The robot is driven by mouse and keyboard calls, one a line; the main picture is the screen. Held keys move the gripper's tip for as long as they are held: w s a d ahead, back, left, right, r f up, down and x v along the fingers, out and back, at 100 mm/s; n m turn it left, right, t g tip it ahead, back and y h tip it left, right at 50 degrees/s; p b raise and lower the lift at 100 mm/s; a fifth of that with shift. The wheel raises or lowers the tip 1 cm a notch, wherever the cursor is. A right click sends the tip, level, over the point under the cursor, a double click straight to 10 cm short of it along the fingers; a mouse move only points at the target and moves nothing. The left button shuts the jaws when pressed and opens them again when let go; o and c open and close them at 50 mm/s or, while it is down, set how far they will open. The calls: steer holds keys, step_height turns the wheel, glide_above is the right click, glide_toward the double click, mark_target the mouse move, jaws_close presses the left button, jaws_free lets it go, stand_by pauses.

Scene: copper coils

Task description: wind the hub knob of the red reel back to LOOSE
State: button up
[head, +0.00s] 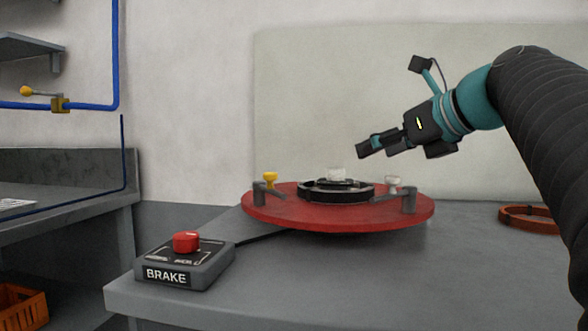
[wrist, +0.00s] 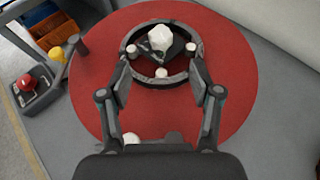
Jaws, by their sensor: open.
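The red reel (head: 290,214) lies flat on the grey table, and its red disc (wrist: 235,110) fills much of the wrist view. At its middle is a dark ring (head: 318,194) with a pale hub knob (head: 337,174) standing in it. The knob (wrist: 160,44) also shows in the wrist view, on a dark plate inside the ring. My gripper (head: 362,146) is above the reel, up and slightly right of the knob, not touching it. In the wrist view my gripper (wrist: 160,75) is open and empty, its fingers spread toward either side of the ring. No LOOSE marking is readable.
A BRAKE box (head: 185,266) with a red button stands at the table's front left. A yellow knob (head: 270,178) and a white knob (head: 393,182) stand on brackets at the reel's edge. A copper-coloured ring (head: 530,218) lies at right.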

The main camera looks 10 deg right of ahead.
mark_target(338, 168)
steer(key=b+x, duration=0.2)
steer(key=x, duration=1)
steer(key=shift+w+a+f, duration=0.15)
steer(key=shift+w+a, duration=0.05)
steer(key=shift+w, duration=0.1)
steer(key=c, duration=1.2)
steer(key=shift+o, duration=0.2)
